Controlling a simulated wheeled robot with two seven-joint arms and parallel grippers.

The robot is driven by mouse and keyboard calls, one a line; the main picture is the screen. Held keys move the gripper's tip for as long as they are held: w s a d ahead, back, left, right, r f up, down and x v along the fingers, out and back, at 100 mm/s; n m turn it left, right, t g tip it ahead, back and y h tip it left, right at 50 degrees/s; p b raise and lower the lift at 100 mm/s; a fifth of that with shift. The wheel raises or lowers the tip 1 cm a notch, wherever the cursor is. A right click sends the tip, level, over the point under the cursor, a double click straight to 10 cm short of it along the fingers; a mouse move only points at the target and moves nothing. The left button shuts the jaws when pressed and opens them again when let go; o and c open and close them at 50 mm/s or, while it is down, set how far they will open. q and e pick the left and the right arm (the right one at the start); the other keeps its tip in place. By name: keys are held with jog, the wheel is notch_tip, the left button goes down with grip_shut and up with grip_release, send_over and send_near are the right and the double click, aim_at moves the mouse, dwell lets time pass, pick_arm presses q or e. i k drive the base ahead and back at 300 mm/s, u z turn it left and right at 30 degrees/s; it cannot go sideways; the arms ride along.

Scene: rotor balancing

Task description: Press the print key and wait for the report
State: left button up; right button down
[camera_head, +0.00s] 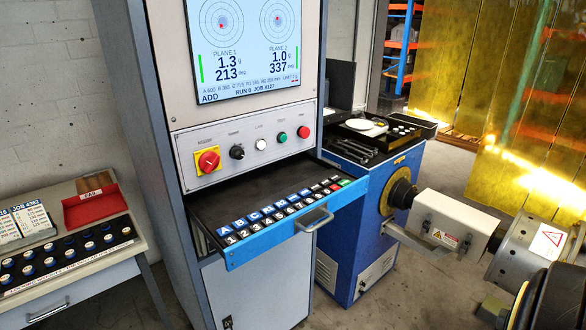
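The control cabinet's screen (250,45) is lit and shows two polar plots. It reads plane 1 at 1.3 g and 213, plane 2 at 1.0 g and 337, with "ADD" and "RUN 0 JOB 4127" below. Under it, a pulled-out drawer (268,250) carries rows of blue, black and white keys (270,212). A red key (334,187) and a green key (345,182) sit at the right end. The key legends are too small for me to tell which one is print. No printed report is visible at the cabinet. Neither gripper is in view.
A panel (245,148) above the drawer has a red rotary switch, a black knob and coloured buttons. The drawer handle (314,221) juts forward. A blue balancing machine (365,230) stands at right. At left, a table holds a red tray (90,205) and small weights (70,253).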

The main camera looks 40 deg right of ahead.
aim_at(335, 178)
jog(key=z, duration=0.5)
jog(key=i, duration=0.95)
jog(key=z, duration=0.9)
